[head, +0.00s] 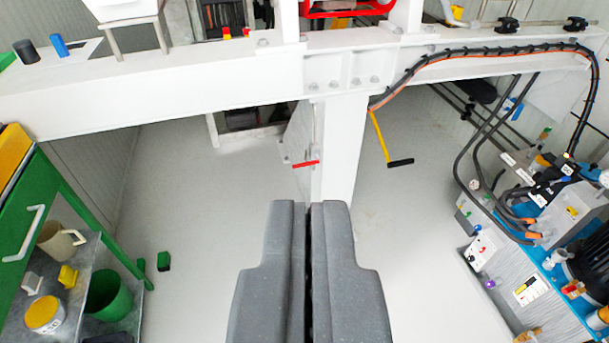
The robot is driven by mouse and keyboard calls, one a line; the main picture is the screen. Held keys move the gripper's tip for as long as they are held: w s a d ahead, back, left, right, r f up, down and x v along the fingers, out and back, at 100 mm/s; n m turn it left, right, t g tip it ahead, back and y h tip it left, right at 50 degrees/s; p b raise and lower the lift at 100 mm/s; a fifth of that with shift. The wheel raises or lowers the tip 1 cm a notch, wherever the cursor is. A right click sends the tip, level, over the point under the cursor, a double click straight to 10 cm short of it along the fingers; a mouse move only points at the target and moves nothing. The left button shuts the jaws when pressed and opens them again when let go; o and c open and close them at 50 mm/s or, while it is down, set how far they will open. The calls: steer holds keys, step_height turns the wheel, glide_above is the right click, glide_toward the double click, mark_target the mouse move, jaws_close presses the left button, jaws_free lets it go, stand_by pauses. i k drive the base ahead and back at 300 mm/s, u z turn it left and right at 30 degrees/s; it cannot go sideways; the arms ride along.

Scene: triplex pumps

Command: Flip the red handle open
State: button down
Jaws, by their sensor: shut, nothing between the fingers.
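A small red handle (306,164) sits on the left face of the white vertical post, near the middle of the view. It lies roughly level, tilted slightly. My gripper (317,204) is at the bottom centre, its two grey fingers shut with nothing between them. In the picture the fingertips are just below the red handle and apart from it; the depth between them cannot be told.
A white beam (150,92) crosses the top, with a black and orange cable on its right part. A green shelf cart (50,215) with cups stands at left. Blue-and-grey machinery with hoses (545,255) fills the right. The pale floor around the post is mostly clear.

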mark_target(306, 164)
steer(key=u, duration=0.4)
steer(key=i, duration=1.15)
steer(key=u, duration=0.05)
